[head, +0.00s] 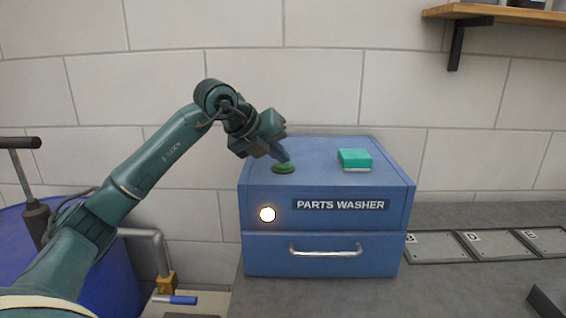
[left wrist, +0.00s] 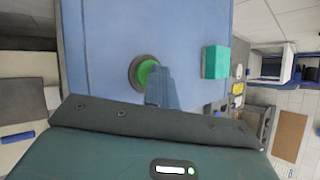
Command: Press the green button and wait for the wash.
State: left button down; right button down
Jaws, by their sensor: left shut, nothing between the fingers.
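The blue parts washer (head: 260,184) stands on the grey counter, its drawer with a metal handle (head: 325,250) closed. The green button (head: 283,168) sits in a dark ring on the washer's top, toward the left. It also shows in the left wrist view (left wrist: 146,73). A round lamp (head: 267,214) on the front glows warm white. My left gripper (head: 285,158) is shut and empty, its fingertips pointing down at the button. In the left wrist view the fingertips (left wrist: 160,88) overlap the button's edge; I cannot tell whether they touch it. My right gripper is not in view.
A teal and white block (head: 355,159) lies on the washer's top, right of the button. Lettered metal plates (head: 440,246) lie on the counter at right. A blue drum (head: 105,265) with a pump stands at left. A wooden shelf (head: 500,14) hangs at upper right.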

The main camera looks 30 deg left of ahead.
aim_at(279, 166)
pick_arm(q)
jog(key=shift+r+p, duration=0.85)
jog(key=shift+r, duration=0.05)
jog(key=shift+r, duration=0.1)
notch_tip(279, 166, up, 5)
jog(key=p, duration=0.4)
